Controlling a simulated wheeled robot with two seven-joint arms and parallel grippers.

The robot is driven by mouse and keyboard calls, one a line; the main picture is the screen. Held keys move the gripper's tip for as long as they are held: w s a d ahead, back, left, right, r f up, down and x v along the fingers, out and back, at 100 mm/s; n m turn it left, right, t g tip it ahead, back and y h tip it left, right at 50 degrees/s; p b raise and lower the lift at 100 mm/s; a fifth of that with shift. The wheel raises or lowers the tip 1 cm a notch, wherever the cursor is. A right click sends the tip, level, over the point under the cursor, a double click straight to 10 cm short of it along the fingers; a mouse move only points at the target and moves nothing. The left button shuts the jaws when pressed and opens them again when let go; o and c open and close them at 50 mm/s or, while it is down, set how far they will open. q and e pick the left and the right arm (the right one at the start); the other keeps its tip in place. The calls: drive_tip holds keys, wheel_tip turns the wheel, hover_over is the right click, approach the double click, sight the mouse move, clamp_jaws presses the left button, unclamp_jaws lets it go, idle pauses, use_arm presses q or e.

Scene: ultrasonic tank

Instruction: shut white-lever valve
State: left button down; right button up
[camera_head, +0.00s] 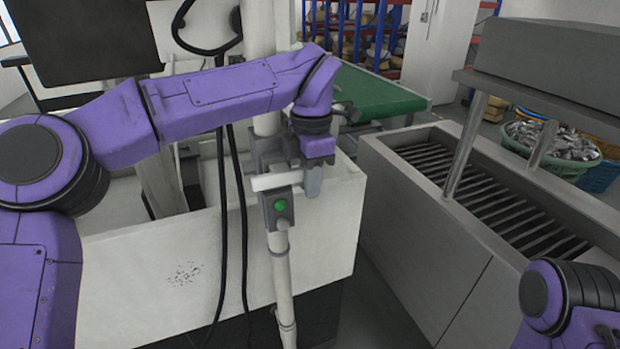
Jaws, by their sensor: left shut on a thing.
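A white lever (271,182) sticks out roughly level across an upright white pipe (281,270) in front of the white tank. A grey box with a green button (280,207) sits on the pipe just below the lever. My left arm reaches in from the left, and its gripper (309,182) points down at the right end of the lever. It is shut on the lever; the exact contact is partly hidden by the fingers. Only a purple part of my right arm shows at the lower right, and its gripper is out of view.
The white tank (140,290) stands behind the pipe, with black cables (222,240) hanging at its front. A grated grey trough (420,270) stands to the right. A green conveyor (375,97) and a basket of metal parts (553,146) are farther back.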

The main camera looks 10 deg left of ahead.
use_arm(q)
drive_tip(key=shift+f, duration=0.2)
drive_tip(key=c, duration=1.2)
unclamp_jaws()
drive_tip(key=shift+o, duration=0.2)
drive_tip(key=shift+r, duration=0.1)
drive_tip(key=shift+r, duration=0.2)
wheel_tip(320, 180, up, 10)
drive_tip(key=shift+w+r, duration=0.1)
drive_tip(key=shift+a, duration=0.1)
